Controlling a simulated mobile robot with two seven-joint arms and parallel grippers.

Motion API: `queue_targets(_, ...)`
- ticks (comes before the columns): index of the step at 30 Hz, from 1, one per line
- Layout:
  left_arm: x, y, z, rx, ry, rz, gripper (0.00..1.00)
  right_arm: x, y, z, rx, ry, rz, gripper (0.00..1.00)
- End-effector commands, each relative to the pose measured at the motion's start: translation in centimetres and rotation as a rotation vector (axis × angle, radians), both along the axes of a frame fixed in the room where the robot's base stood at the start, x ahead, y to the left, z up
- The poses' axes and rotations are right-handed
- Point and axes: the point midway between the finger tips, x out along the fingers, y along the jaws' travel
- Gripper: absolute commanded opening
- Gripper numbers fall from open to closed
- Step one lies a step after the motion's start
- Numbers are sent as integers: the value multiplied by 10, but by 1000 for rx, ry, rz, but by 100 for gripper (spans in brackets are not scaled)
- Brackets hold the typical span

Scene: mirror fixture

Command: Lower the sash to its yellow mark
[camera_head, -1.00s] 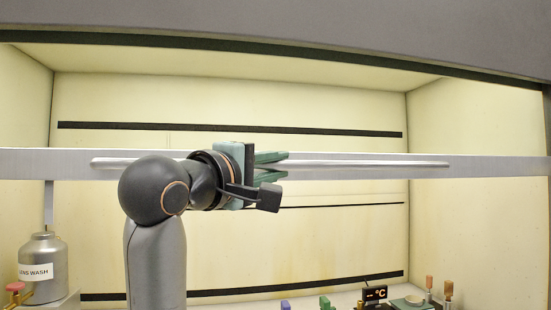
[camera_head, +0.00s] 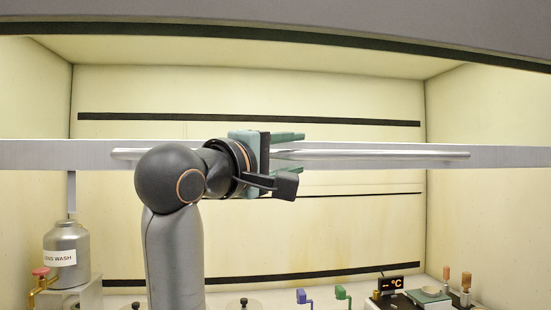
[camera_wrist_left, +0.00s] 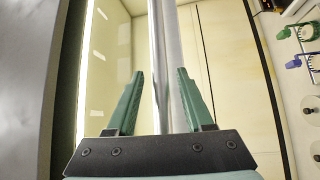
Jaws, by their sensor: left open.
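The sash shows as a pale horizontal bottom rail (camera_head: 500,155) across the head view, with a long silver handle bar (camera_head: 400,155) along its front. My left gripper (camera_head: 300,153) is open, with one green finger above the handle bar and one below it. In the left wrist view the handle bar (camera_wrist_left: 169,60) runs between the spread fingers of my left gripper (camera_wrist_left: 160,73). I cannot tell how deep the bar sits between them, and the jaws are not closed on it. No yellow mark is visible. My right gripper is not in view.
Below and behind the sash are a grey lens wash bottle (camera_head: 66,250) at left, blue (camera_head: 304,297) and green (camera_head: 342,293) taps, and a small temperature display (camera_head: 390,284) at right. A grey header (camera_head: 300,20) spans the top. The space in front of the rail looks clear.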

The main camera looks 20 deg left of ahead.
Motion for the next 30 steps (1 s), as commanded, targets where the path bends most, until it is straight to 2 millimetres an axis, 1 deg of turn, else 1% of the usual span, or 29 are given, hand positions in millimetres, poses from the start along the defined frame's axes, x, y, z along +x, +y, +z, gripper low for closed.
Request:
queue_targets(5,-30,6,-5,0,-8,-1,52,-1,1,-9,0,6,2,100)
queue_targets(7,-46,9,-7,0,-9,-2,52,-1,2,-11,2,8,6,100)
queue_targets(12,-81,16,-12,0,-8,-1,52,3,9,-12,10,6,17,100)
queue_targets(16,-102,20,-14,1,-7,-1,52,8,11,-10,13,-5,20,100)
queue_targets(21,-115,23,-16,0,-4,-1,52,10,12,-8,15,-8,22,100)
queue_targets(30,-116,24,-17,0,-1,-1,52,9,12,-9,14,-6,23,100)
